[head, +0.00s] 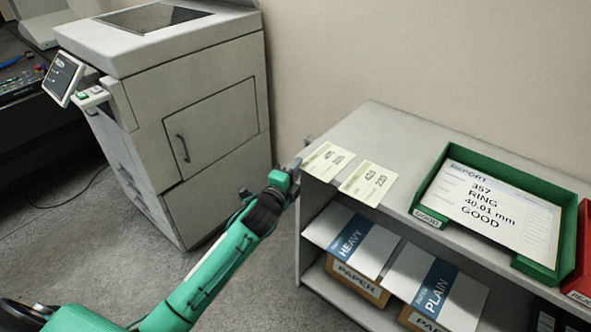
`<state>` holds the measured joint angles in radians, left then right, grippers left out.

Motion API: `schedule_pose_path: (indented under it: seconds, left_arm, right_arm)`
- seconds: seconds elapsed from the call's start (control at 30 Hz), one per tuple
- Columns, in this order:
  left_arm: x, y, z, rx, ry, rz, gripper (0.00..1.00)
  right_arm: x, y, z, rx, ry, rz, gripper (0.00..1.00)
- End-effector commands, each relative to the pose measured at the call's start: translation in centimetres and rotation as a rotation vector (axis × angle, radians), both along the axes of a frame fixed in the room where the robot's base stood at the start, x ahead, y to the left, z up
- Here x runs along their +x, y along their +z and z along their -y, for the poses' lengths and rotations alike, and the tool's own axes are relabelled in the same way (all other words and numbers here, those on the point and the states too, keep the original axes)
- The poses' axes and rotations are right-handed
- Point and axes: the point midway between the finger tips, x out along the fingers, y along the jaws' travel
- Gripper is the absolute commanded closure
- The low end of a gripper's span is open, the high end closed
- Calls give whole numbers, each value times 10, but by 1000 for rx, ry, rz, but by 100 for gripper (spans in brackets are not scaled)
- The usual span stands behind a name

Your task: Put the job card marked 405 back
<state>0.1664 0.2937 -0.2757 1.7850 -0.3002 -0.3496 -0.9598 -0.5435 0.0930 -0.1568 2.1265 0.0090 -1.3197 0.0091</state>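Two pale yellow-green job cards are at the left end of the grey shelf top (400,140). The left card (326,163) has a number that looks like 405, but the print is too small to be sure. The right card (366,186) lies flat beside it, with a number I cannot read surely. My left gripper (302,156) is at the shelf's left end, right at the outer edge of the left card. Its fingertips are small and partly hidden, so I cannot tell whether it grips the card. My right gripper is not in view.
A green tray (428,201) on the shelf holds a report sheet (492,208) reading 357 RING 40.01 mm GOOD. A red tray (583,262) is at the right edge. Paper packs marked HEAVY (350,242) and PLAIN (437,290) sit below. A large printer (180,110) stands left.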

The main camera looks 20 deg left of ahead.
Motion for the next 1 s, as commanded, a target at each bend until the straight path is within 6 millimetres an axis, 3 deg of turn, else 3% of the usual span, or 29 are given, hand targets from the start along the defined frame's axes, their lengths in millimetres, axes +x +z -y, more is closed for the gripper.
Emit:
schedule_pose_path:
  seconds: [0.17,0.27,0.7,1.0]
  left_arm:
    - [-1,4,0,0,0,0,77]
    - [-12,2,-1,0,-1,-1,77]
    - [-89,2,-12,1,0,-2,77]
    - [-117,2,-15,-2,1,-1,77]
  right_arm:
    - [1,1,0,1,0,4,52]
    - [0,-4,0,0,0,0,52]
    - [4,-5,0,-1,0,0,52]
    - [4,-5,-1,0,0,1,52]
